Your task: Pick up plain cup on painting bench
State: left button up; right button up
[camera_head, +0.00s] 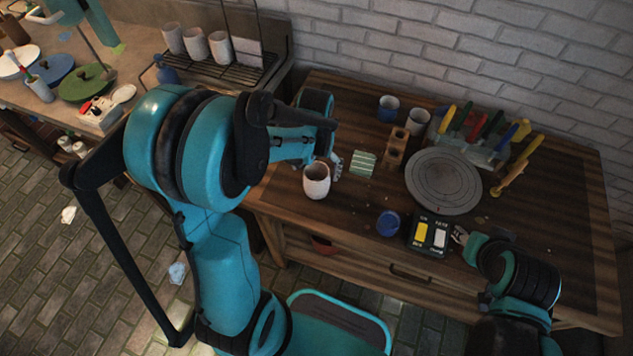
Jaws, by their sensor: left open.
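A plain whitish cup (316,182) stands upright near the left front edge of the wooden painting bench (350,232). My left gripper (337,166) is open just behind and to the right of the cup, with its fingertips close to the rim. I cannot tell whether they touch it. My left arm hides part of the bench's left side. My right gripper (459,234) is at the bench's front edge beside a dark box with yellow and white blocks. Its fingers are too small to read.
A grey turntable (443,181), a striped green block (363,163), a blue cup (389,223) and a wooden holder (396,147) stand near the cup. Two more cups (389,108) and a rack of coloured tools (475,134) are at the back by the brick wall.

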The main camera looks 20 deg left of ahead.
aim_at(316, 179)
pick_arm(q)
jog(key=f+b, duration=0.1)
jog(key=f, duration=0.1)
jog(key=f+b, duration=0.1)
jog(key=f, duration=0.2)
jog(key=shift+s+d+f+b, duration=0.1)
jog(key=shift+d+f+b, duration=0.1)
jog(key=shift+f+b, duration=0.15)
jog(key=shift+r, duration=0.15)
jog(key=shift+c, duration=0.7)
jog(key=c, duration=1.3)
